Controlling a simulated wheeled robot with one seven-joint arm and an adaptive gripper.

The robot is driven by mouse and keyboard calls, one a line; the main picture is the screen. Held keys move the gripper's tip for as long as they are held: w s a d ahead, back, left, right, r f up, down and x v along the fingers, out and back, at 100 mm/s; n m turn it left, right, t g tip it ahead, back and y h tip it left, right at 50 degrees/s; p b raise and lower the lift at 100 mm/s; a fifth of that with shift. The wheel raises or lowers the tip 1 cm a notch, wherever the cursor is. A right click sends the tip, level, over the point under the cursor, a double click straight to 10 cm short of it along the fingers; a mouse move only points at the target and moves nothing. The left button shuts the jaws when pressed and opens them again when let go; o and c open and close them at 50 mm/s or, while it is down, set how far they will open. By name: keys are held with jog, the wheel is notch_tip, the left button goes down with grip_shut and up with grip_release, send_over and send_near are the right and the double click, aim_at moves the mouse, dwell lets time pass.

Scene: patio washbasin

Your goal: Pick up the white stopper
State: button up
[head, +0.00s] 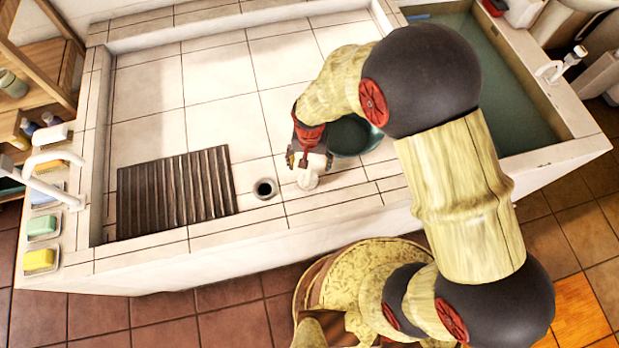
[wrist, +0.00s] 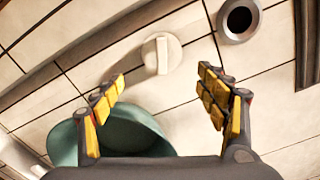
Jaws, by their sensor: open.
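The white stopper (wrist: 161,54) lies on the white tiles of the basin floor. It is a round disc with a raised straight grip bar across it. In the head view the stopper (head: 307,178) shows just below my gripper (head: 309,160), partly hidden by it. In the wrist view my gripper (wrist: 164,95) is open, with its yellow-padded fingers apart and nothing between them. The stopper lies ahead of the fingertips, roughly in line with the gap, and appears apart from both fingers.
A dark drain hole (head: 265,188) is left of the stopper, beside a ridged dark rack (head: 175,190). A dark green bowl (head: 354,136) stands close to my gripper; it also shows in the wrist view (wrist: 120,133). The basin's front wall (head: 345,203) is near the stopper. Tiles behind are clear.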

aim_at(308, 175)
notch_tip(308, 175, down, 2)
jog(key=shift+d+f, duration=0.1)
jog(key=shift+f, duration=0.15)
jog(key=f, duration=0.1)
jog(key=f+b, duration=0.1)
jog(key=f, duration=0.1)
jog(key=f+b, duration=0.1)
jog(key=shift+s+a+f, duration=0.25)
jog(key=shift+s+a, duration=0.1)
jog(key=shift+s, duration=0.05)
jog(key=shift+w+f, duration=0.1)
jog(key=shift+f, duration=0.3)
jog(key=shift+c, duration=1.3)
jog(key=c, duration=1)
jog(key=shift+r, duration=0.15)
